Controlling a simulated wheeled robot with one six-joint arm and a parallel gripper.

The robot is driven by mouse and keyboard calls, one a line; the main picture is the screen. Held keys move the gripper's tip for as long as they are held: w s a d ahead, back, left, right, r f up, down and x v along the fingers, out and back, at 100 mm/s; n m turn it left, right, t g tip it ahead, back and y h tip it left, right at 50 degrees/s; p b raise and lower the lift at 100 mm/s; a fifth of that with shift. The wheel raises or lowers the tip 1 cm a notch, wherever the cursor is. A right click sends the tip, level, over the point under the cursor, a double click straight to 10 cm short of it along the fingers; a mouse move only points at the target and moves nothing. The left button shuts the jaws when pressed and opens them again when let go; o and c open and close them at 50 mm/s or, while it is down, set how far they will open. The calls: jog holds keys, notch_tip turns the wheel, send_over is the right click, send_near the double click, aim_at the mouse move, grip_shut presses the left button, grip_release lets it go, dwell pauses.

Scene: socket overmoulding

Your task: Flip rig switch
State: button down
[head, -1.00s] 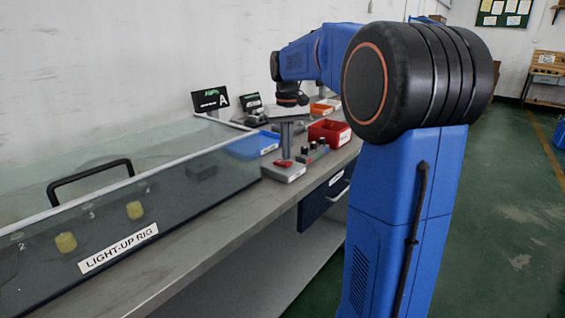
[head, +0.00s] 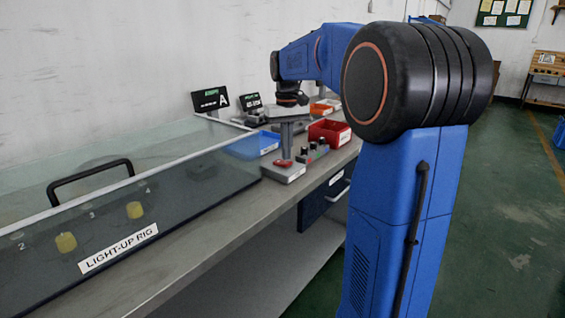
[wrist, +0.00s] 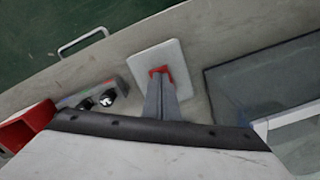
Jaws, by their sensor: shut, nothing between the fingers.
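The rig switch is a red rocker on a pale box (head: 291,174), which stands on the bench just past the right end of the light-up rig. In the wrist view the red rocker (wrist: 160,70) shows at the tip of my gripper (wrist: 162,80). My gripper is shut and empty, with its fingers pointing down at the rocker, partly covering it. I cannot tell whether the tips touch it. The light-up rig (head: 118,249) is a long clear-sided case with a closed lid, a black handle and yellow pieces inside.
A small box with black knobs (head: 313,152) stands beside the switch box. The front strip of the bench (head: 190,235) is clear.

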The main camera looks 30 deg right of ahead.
aim_at(287, 162)
jog(key=shift+f, duration=0.8)
dwell(0.6)
notch_tip(287, 162, up, 7)
dwell(1.0)
dwell(0.4)
jog(key=s+a+f+n+t, duration=0.1)
jog(key=s+a+f, duration=0.2)
jog(key=s+a, duration=0.35)
jog(key=s+a+f+t, duration=0.2)
jog(key=s+a+f, duration=0.15)
jog(key=s, duration=0.65)
jog(key=s+a+f+t, duration=0.1)
jog(key=s+a+f, duration=0.2)
jog(key=s+f, duration=0.3)
jog(key=s+a+f+n, duration=0.1)
jog(key=s+a+f, duration=0.1)
jog(key=s+f, duration=0.3)
jog(key=shift+s+a+f+t, duration=0.4)
jog(key=shift+s, duration=0.95)
